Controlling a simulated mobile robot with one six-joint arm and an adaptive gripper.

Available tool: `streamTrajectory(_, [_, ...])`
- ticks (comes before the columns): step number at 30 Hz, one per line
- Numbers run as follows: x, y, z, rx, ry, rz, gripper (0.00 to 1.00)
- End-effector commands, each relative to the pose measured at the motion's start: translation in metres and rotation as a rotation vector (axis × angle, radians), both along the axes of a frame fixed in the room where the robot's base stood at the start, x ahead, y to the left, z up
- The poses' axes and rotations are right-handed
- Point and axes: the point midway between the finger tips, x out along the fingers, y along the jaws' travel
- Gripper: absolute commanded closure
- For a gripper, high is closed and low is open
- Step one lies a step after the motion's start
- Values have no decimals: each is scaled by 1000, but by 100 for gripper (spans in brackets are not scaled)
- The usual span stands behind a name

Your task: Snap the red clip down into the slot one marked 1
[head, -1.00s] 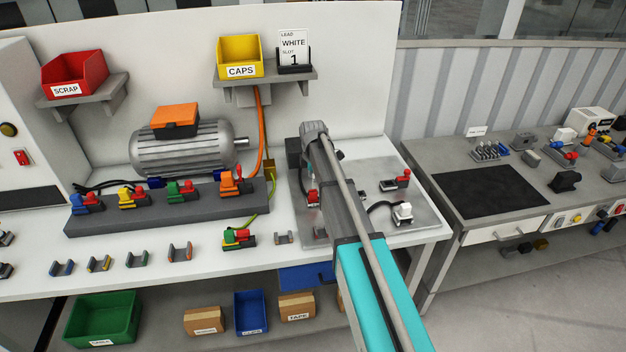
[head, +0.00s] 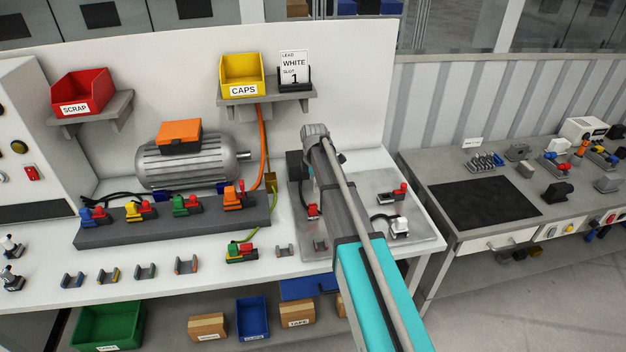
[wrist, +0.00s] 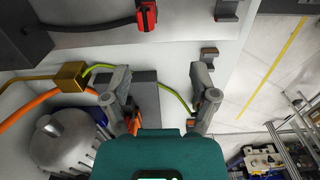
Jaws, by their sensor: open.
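My gripper (wrist: 160,82) is open and empty in the wrist view, above the right end of the grey rail (wrist: 146,92); my arm hides it in the head view. One red clip (head: 312,211) sits on the metal plate beside my arm; a red part with a black cable shows in the wrist view (wrist: 147,17). Another red clip (head: 401,189) stands at the plate's right, behind a white connector (head: 399,226) with a dark cable. The card (head: 294,70) reads "LEAD WHITE SLOT 1". I cannot tell which slot is marked 1.
The rail (head: 170,222) carries several coloured connectors before the motor (head: 185,160). A green-and-red connector (head: 240,252) and several small brackets (head: 186,264) lie in front. Yellow (head: 241,78) and red (head: 80,93) bins are on shelves. A second bench (head: 440,245) stands right.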

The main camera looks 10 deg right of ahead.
Motion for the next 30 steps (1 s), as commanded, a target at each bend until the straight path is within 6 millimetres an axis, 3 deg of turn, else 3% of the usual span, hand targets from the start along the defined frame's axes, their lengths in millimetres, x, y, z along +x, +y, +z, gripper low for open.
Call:
streamTrajectory(3, [-21, 0, -1, 0, 0, 0, 24])
streamTrajectory(30, [-145, 0, -1, 0, 0, 0, 24])
